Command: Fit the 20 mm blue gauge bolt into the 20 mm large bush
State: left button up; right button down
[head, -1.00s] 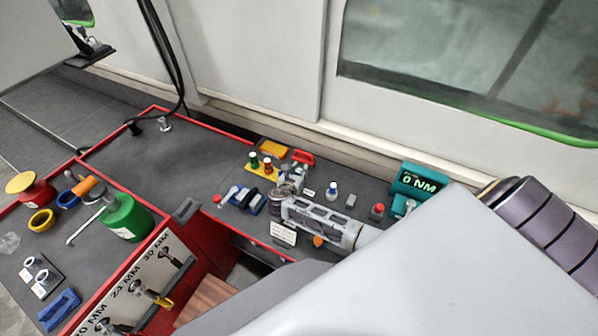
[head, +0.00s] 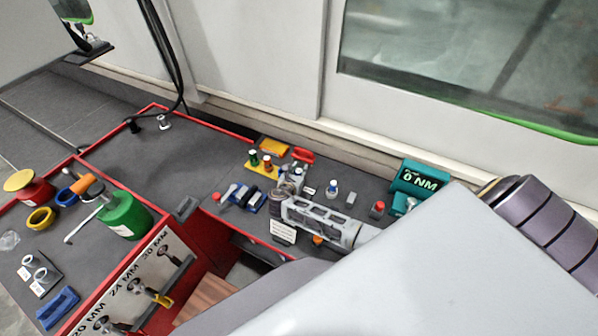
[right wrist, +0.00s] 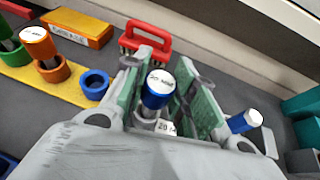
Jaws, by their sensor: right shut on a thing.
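My right gripper (head: 290,188) is over the back bench at the centre of the head view. In the right wrist view its green-padded fingers are shut on the blue gauge bolt (right wrist: 158,88), which has a white top with a marking. Grey metal shows just below the blue head, beside a white label reading 20 (right wrist: 167,127). I cannot tell whether this metal is the bolt's shank or the large bush, nor whether the bolt is in the bush. The gripper hides most of that spot in the head view. My left gripper is not in view.
A yellow rack (right wrist: 72,88) holds green and orange bolts and an empty blue ring (right wrist: 95,82). A red-handled item (right wrist: 147,40) stands behind. Another blue-and-white bolt (right wrist: 245,121) stands right of the fingers. A teal torque display (head: 417,180) is further right.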

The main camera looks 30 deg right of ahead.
jog(key=shift+f+b, duration=0.7)
jog(key=shift+f, duration=0.65)
dwell(0.4)
jog(key=c, duration=1.1)
grip_release()
jog(key=shift+a, duration=0.15)
jog(key=shift+v, duration=5.95)
jog(key=shift+r, duration=0.1)
